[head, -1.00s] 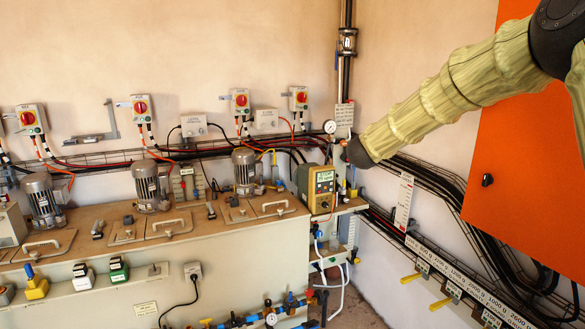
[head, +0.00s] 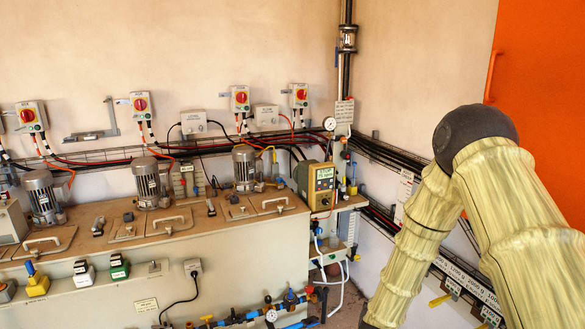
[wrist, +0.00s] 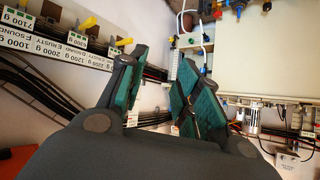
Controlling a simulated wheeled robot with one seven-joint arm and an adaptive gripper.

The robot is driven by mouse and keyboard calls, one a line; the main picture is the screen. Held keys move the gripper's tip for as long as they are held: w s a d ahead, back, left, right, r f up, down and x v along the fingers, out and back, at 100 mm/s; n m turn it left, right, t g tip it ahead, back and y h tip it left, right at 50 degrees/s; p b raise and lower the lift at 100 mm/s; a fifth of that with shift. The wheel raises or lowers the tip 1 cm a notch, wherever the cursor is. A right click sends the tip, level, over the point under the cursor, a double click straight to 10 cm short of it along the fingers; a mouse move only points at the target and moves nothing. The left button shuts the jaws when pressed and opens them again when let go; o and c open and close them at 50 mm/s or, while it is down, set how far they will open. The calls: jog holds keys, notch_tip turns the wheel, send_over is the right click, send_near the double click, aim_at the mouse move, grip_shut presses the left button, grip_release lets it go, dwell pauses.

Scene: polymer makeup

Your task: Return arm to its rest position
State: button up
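My gripper (wrist: 162,60) shows in the wrist view with its two green-padded fingers apart and nothing between them, so it is open. In the head view my arm is folded at the right, with a dark elbow joint on top and pale ribbed sleeves below it. The forearm points down and leaves the bottom edge of the picture, so my gripper is hidden there. No contact between my gripper and anything around it is visible.
A tank bench (head: 80,262) with several motors stands at the left, beside a yellow-grey controller (head: 316,187). Black cables and a numbered label strip (head: 478,288) with yellow-handled valves run along the right wall behind my arm. An orange panel (head: 545,100) is at the far right.

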jog(key=s+a+f+n+g+y, duration=0.1)
jog(key=s+f+n+g+y, duration=0.15)
jog(key=s+f, duration=0.85)
jog(key=s+f+g, duration=0.2)
jog(key=s, duration=1)
jog(key=s+f+n+g, duration=0.1)
jog(key=s+f+g, duration=0.2)
jog(key=s, duration=0.9)
jog(key=s+a+f+n+g, duration=0.1)
jog(key=s+f+g, duration=0.1)
jog(key=s, duration=1)
jog(key=shift+f+g+y, duration=0.35)
jog(key=shift+f+y, duration=0.1)
